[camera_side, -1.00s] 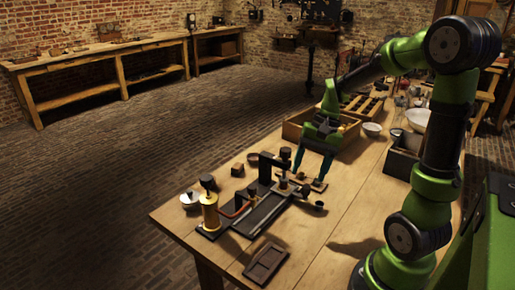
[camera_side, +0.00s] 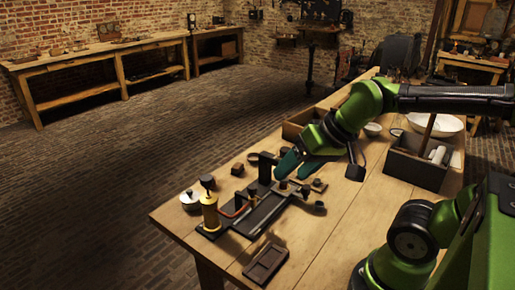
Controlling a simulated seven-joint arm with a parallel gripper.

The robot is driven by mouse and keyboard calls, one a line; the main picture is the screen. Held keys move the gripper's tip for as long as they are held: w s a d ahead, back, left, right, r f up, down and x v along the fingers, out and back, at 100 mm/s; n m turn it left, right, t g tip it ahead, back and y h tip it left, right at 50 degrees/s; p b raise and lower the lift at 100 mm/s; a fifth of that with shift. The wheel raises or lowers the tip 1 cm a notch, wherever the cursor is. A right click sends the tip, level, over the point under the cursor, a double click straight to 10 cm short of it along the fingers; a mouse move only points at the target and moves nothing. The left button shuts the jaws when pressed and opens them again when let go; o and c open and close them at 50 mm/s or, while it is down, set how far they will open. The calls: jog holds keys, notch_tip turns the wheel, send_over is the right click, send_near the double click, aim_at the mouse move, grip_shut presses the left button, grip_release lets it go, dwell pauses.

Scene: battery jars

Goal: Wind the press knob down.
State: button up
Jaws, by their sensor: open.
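The black press (camera_side: 265,168) stands near the middle of the bench, its upright post and top arm in view. Its knob (camera_side: 284,151) seems to show only as a small dark piece at the end of the top arm, partly covered by my gripper. My gripper (camera_side: 290,175) comes in low from the right, tilted over, with its two teal fingers apart and pointing down and left beside the press. I see nothing held between them. Whether a finger touches the press or knob I cannot tell.
A brass cylinder (camera_side: 209,210) with a dark knob stands at the left, beside a small pale jar (camera_side: 190,200). A dark flat tray (camera_side: 265,264) lies at the front edge. A dark box (camera_side: 415,168) and a white bowl (camera_side: 447,125) are at the right.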

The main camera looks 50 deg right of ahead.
jog(key=shift+s+a+r+n, duration=0.25)
jog(key=shift+a+r+n, duration=0.05)
jog(key=shift+a+r, duration=0.35)
jog(key=w+d+f+m+y, duration=0.1)
jog(key=d+f+m+y, duration=0.4)
jog(key=d, duration=0.5)
jog(key=w+d+f+m+g+y, duration=0.1)
jog(key=d+f+m+y, duration=0.2)
jog(key=d+f+m, duration=0.5)
jog(key=w+d+f+m+y, duration=0.1)
jog(key=d+f+m+y, duration=0.3)
jog(key=d, duration=0.8)
jog(key=w+d+r+m+t+y, duration=0.2)
jog(key=w+d+r+m+t, duration=0.15)
jog(key=r, duration=0.25)
jog(key=x, duration=1.7)
jog(key=shift+w, duration=0.1)
